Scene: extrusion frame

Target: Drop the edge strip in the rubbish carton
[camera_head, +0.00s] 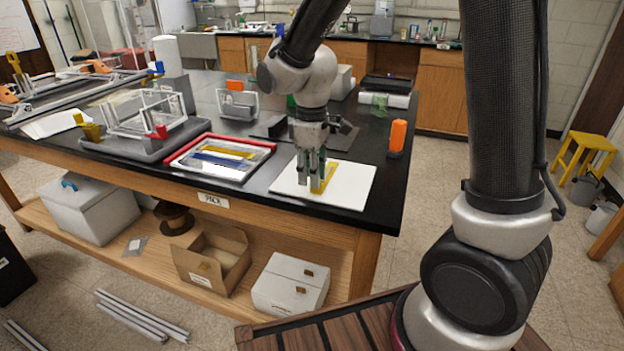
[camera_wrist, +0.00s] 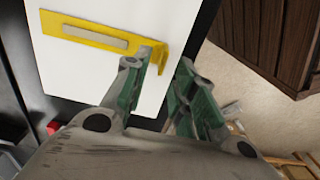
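A yellow L-shaped strip (camera_wrist: 72,27) lies flat on a white board, with a narrow beige bar (camera_wrist: 95,38) on its face; I cannot tell which of these is the edge strip. In the head view the yellow piece (camera_head: 329,172) is partly hidden by my gripper (camera_head: 313,183). My gripper is open, its green-padded fingertips (camera_wrist: 168,62) low over the board. The yellow piece's bent end shows between the fingertips; contact cannot be told. An open brown cardboard carton (camera_head: 205,266), likely the rubbish carton, stands on the shelf under the bench.
The white board (camera_head: 353,190) lies near the black bench's front right corner. A red-edged tray (camera_head: 175,158) is to its left, an orange object (camera_head: 397,137) to its right. A white box (camera_head: 290,283) stands beside the carton. Metal bars (camera_head: 140,316) lie on the floor.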

